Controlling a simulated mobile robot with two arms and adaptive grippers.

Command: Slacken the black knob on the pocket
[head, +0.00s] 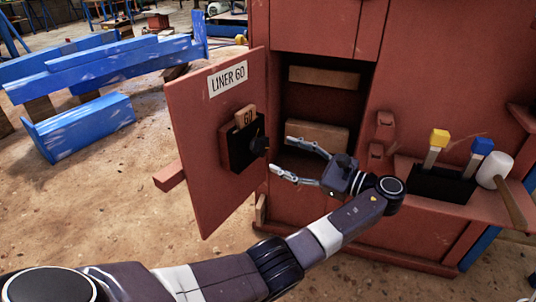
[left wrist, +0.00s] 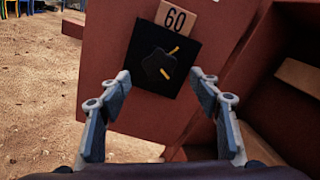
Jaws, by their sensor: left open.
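The black pocket (head: 238,150) is fixed to the inner face of the open red door (head: 195,130), and a wooden tag marked 60 (head: 245,116) sticks out of its top. The black knob (head: 259,146) is on the pocket's front. In the left wrist view the knob (left wrist: 158,64) shows a star-like shape with a yellow mark. My left gripper (head: 303,162) is open and empty, pointing at the pocket from the right. Its fingertips (left wrist: 160,78) lie either side of the knob in the wrist view, apart from it. My right gripper is not in view.
The red cabinet behind the door has an open recess with wooden blocks (head: 318,136). A shelf at right holds a black holder (head: 441,184) with yellow and blue-topped tools and a white mallet (head: 495,170). Blue beams (head: 100,65) lie on the sandy floor at left.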

